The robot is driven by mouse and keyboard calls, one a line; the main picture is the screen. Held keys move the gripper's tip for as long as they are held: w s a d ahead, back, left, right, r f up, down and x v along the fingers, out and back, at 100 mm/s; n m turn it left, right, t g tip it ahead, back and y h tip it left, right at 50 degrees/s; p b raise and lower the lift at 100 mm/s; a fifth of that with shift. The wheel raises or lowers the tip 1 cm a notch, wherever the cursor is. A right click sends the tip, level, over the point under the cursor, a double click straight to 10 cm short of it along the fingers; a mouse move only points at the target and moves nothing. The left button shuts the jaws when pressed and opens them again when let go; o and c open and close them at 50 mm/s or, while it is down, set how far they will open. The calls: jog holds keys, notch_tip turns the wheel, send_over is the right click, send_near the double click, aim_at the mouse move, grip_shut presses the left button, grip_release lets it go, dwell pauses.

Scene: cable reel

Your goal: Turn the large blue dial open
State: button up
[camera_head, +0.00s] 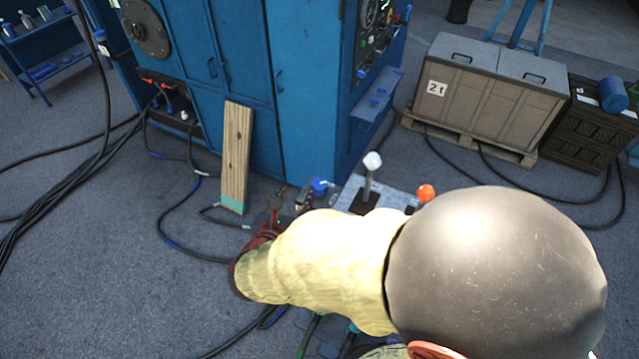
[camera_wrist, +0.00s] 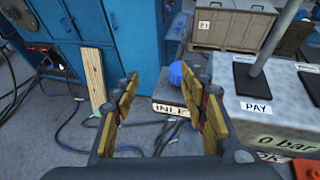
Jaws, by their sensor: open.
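The blue dial (camera_head: 320,186) sits just right of my gripper (camera_head: 277,203) in the head view, low in front of the blue cabinet. In the wrist view the dial (camera_wrist: 176,74) shows between the fingers of my gripper (camera_wrist: 160,98), closer to the right finger, which borders its right side. It appears beyond the fingertips, and I see no contact. A label reading "INLE", its end hidden by the right finger, lies below the dial. My gripper is open and empty. The dial's mount is partly hidden.
A grey control box (camera_wrist: 262,105) marked "PAY" and "0 bar" stands right of the gripper, with an upright lever (camera_head: 370,175) and an orange knob (camera_head: 425,193). A wooden plank (camera_head: 235,155) leans on the blue cabinet (camera_head: 310,85). Black cables cross the floor at left.

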jog(key=v, duration=1.1)
jog(key=shift+s, duration=0.2)
